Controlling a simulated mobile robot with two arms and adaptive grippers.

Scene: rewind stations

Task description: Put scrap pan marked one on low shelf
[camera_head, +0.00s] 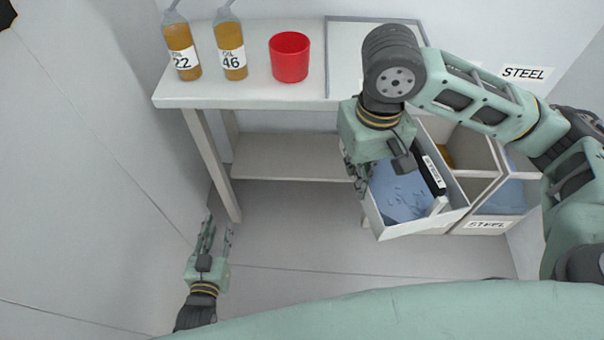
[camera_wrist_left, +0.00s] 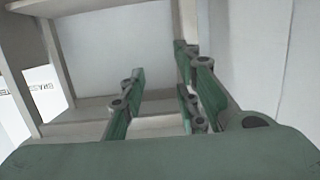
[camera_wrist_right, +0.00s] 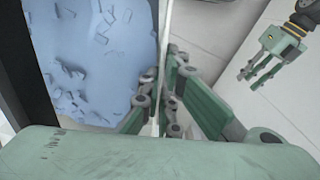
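The scrap pan (camera_head: 408,229) is a light open box with blue scrap (camera_head: 398,197) inside. It is at the right of the head view, turned at an angle in front of the bench; its number is not readable. My right gripper (camera_head: 358,180) is shut on the pan's thin left wall (camera_wrist_right: 163,55), one finger each side, as the right wrist view shows. The low shelf (camera_head: 285,158) under the bench is bare where visible. My left gripper (camera_head: 217,232) is empty and open, low at the left, with its fingers apart in the left wrist view (camera_wrist_left: 158,80).
The bench top (camera_head: 255,90) carries two amber oil bottles (camera_head: 183,55) (camera_head: 231,50), a red cup (camera_head: 290,58) and a framed panel (camera_head: 345,50). Bins labelled STEEL (camera_head: 487,224) stand right of the pan. A bench leg (camera_head: 212,165) bounds the shelf's left. The floor before it is clear.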

